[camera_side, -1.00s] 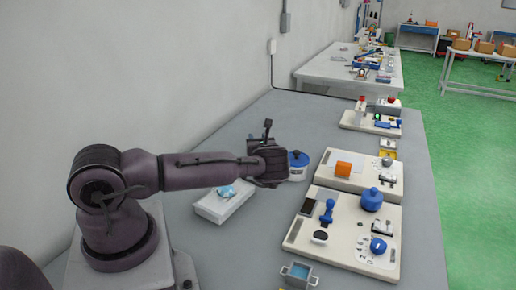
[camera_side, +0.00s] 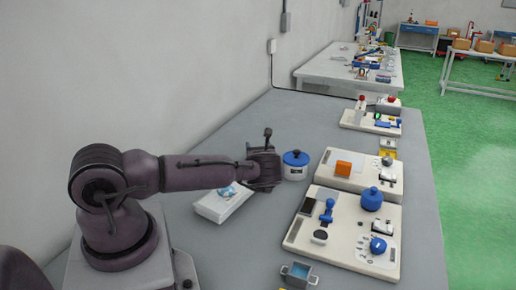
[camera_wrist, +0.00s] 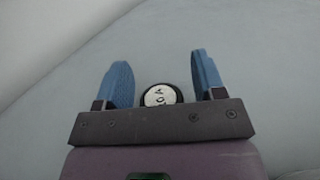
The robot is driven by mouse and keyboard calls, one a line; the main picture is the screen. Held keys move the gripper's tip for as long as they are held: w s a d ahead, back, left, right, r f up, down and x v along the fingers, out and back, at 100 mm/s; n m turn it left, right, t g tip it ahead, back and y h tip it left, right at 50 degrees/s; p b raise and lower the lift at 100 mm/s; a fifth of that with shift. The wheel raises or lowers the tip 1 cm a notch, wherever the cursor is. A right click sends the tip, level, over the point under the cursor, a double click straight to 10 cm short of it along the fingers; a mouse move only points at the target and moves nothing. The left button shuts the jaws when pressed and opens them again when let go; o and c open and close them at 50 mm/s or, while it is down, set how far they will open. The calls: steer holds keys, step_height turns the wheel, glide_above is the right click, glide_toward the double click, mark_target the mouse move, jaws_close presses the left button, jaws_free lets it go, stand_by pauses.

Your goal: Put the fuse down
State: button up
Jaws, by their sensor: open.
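My gripper (camera_wrist: 158,62) is open, with its two blue fingers spread apart in the wrist view. A round white disc with dark marks and a black rim, probably the end of the fuse (camera_wrist: 160,95), shows between the fingers near their base. A narrow gap shows on each side of it, so neither finger appears to touch it. I cannot tell whether it rests on the table. In the side view my gripper (camera_side: 264,186) is over the grey table, left of the white pot, and I cannot make out the fuse there.
A white pot with a blue lid (camera_side: 295,168) stands close right of my gripper. A white block with a light-blue item (camera_side: 222,206) lies to the left. Fixture boards (camera_side: 345,232) and a small grey-blue bin (camera_side: 299,275) stand right and front. Bare table (camera_side: 245,250) lies between.

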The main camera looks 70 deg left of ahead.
steer(key=shift+r, duration=0.15)
steer(key=d, duration=0.3)
steer(key=s+d, duration=0.1)
steer(key=d, duration=0.3)
steer(key=shift+s, duration=0.2)
steer(key=shift+d+r, duration=0.15)
steer(key=shift+r, duration=0.05)
steer(key=s+d+r+n+g+h, duration=0.2)
steer(key=s+d+r+n+h, duration=0.25)
steer(key=d+r+n, duration=0.45)
steer(key=s+d+r+n+g+h, duration=0.25)
steer(key=d+r+n+h, duration=0.35)
steer(key=d+r+n, duration=0.3)
steer(key=s+d+r+n+t+h, duration=0.1)
steer(key=s+d+r+t+h, duration=0.2)
steer(key=s+d+r, duration=0.3)
steer(key=s+d+r+n+t+h, duration=0.1)
steer(key=s+d+r+t+h, duration=0.2)
steer(key=s+d+r, duration=0.4)
steer(key=s+d+h, duration=0.1)
steer(key=d, duration=0.4)
steer(key=shift+d+r+t, duration=0.2)
steer(key=shift+r+t, duration=0.05)
steer(key=shift+t, duration=0.1)
